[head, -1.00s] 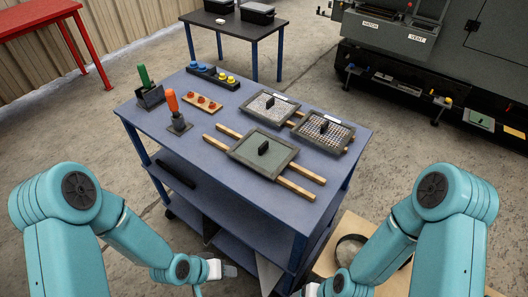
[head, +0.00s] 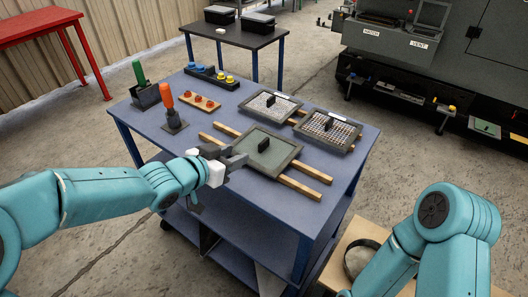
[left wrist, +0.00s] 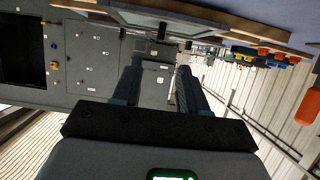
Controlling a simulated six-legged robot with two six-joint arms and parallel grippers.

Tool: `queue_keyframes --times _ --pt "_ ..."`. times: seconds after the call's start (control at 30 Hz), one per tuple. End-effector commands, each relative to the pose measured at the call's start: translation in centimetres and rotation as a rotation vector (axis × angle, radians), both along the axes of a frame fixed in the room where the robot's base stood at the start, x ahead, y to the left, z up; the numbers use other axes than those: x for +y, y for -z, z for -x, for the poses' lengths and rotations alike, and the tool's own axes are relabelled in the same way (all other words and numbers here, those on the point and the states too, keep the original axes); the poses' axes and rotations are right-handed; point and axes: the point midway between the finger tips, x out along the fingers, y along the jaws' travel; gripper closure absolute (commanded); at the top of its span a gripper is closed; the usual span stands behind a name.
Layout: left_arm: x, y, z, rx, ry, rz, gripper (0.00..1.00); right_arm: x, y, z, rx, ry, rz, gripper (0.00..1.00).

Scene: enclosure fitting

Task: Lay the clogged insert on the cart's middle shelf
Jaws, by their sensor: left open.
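The cart (head: 228,118) has a blue top. Three framed inserts with dark upright handles lie on it. The nearest, a plain grey-green insert (head: 280,148), lies on wooden rails (head: 301,188). Behind it are a pale speckled insert (head: 264,100) and a mesh insert (head: 341,133); I cannot tell for sure which is clogged. My left gripper (head: 240,160) is open and empty at the near-left edge of the grey-green insert, short of its handle. Its fingers show in the left wrist view (left wrist: 160,85), with an insert beyond. My right gripper is out of view.
An orange-handled tool (head: 167,98), a green-handled tool (head: 139,73), a wooden strip with red knobs (head: 200,103) and a dark rack (head: 212,76) stand at the cart top's left. A black table (head: 235,35) and a grey machine (head: 400,45) are behind.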

Motion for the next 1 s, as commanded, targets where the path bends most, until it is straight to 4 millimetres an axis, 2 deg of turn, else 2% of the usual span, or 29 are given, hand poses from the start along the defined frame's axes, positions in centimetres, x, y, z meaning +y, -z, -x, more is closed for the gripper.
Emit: queue_keyframes --times 0.1,0.3,0.47,0.8,1.0 --pt "-1.7 1.3 -2.2 0.003 0.002 -0.001 0.57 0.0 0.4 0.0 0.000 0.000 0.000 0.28" --pt "-3.6 2.6 -4.9 0.003 0.000 0.001 0.57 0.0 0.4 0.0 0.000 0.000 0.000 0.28" --pt "-4.2 2.9 -5.7 0.003 -0.001 0.000 0.57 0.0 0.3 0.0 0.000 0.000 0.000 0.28" --pt "-6.8 4.1 -9.4 0.004 0.000 -0.002 0.57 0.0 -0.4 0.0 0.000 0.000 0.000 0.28" --pt "-7.0 4.2 -9.6 0.003 -0.002 -0.001 0.57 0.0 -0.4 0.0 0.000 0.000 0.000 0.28"
